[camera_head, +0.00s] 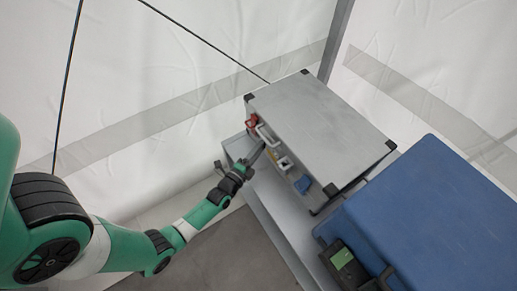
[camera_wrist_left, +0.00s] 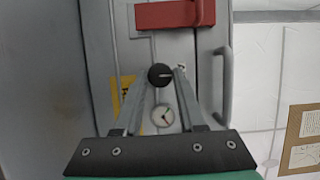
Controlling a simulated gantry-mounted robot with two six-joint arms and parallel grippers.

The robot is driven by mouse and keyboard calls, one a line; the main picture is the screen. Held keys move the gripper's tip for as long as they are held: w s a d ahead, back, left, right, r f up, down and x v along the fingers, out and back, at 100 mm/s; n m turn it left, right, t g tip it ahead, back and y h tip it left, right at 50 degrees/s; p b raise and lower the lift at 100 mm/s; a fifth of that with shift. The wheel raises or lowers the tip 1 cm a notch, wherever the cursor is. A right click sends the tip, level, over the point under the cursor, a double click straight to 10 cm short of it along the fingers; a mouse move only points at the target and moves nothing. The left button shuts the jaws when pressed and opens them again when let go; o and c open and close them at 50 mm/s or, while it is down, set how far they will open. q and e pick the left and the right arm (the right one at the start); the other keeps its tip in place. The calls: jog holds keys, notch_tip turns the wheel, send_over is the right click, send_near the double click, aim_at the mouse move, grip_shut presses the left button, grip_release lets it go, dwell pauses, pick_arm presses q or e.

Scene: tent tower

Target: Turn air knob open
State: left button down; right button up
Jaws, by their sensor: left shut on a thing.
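A grey case (camera_head: 318,125) with black corners stands on a grey stand, and its front panel carries the controls. In the left wrist view, a round black knob (camera_wrist_left: 160,75) with a light mark sits between my left gripper's fingertips (camera_wrist_left: 158,72). The fingers are shut on the knob from both sides. A small round white gauge (camera_wrist_left: 162,115) shows between the fingers, nearer the palm. In the head view, my left gripper (camera_head: 257,151) reaches the case's front panel, and the knob is hidden there. My right gripper is not in view.
A red latch or lever (camera_wrist_left: 175,14) is on the panel beyond the knob. A grey bar handle (camera_wrist_left: 225,85) stands out beside it. A blue box (camera_head: 430,215) and a dark device with a green screen (camera_head: 343,260) are at the right. White tent walls stand behind.

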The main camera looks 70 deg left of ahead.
pick_arm(q)
jog(key=shift+s+a+r+n+g+h+p, duration=0.15)
jog(key=shift+a+n+h+p, duration=0.1)
jog(key=shift+n+h+p, duration=2.1)
jog(key=shift+w+a+r+n+g+h+p, duration=0.15)
jog(key=shift+n+h+p, duration=1.15)
jog(key=shift+n, duration=2.1)
jog(key=shift+s+a+r+n+g+h+p, duration=0.15)
jog(key=shift+a+n+h+p, duration=0.15)
jog(key=shift+n+h+p, duration=1.7)
jog(key=shift+n+y, duration=0.55)
jog(key=shift+n, duration=0.4)
jog(key=c, duration=0.5)
grip_release()
jog(key=shift+p, duration=0.3)
